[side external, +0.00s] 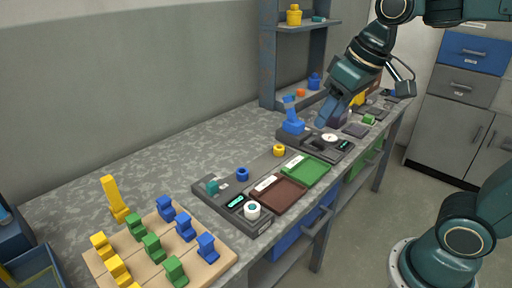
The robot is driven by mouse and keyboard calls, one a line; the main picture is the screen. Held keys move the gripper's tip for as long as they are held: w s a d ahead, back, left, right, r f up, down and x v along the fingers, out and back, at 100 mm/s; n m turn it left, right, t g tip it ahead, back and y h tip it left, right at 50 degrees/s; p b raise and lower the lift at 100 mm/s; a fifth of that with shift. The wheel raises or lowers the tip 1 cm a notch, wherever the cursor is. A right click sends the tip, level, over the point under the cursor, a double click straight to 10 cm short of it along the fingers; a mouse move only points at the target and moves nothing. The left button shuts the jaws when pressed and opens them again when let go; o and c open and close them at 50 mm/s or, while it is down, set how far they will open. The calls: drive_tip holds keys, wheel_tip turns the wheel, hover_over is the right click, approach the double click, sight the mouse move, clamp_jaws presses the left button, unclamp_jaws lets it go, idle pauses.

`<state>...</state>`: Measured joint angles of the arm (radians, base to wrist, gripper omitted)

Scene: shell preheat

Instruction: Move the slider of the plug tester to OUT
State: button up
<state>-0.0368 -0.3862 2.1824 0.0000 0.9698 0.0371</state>
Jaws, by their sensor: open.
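No label marks the plug tester legibly, and I cannot tell which of two dark units it is. The near unit (222,207) carries a teal block (212,187), a small lit display (236,202) and a white round part (252,210). The far unit (312,147) carries an upright blue part (292,121), a white dial (330,138) and a lit display (344,145). Slider positions and an OUT mark are too small to read. My gripper (325,117) is open, pointing down near the far unit, right of the blue part. Its fingertips look apart from everything.
A wooden board (149,252) with yellow, green and blue blocks is at the front left. A brown tray (278,194) and a green tray (307,171) lie mid-bench. A grey shelf (268,55) stands behind. The bench's back left is mostly clear.

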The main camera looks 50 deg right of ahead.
drive_tip(key=w+a+g, duration=0.1)
drive_tip(key=w+a, duration=0.1)
drive_tip(key=w, duration=0.7)
drive_tip(key=g, duration=0.3)
hover_over(212, 184)
wheel_tip(212, 184, down, 17)
drive_tip(key=shift+w+f, duration=0.1)
drive_tip(key=shift+f, duration=0.05)
drive_tip(key=shift+f, duration=0.15)
wheel_tip(212, 184, down, 14)
drive_tip(key=shift+r, duration=0.25)
clamp_jaws()
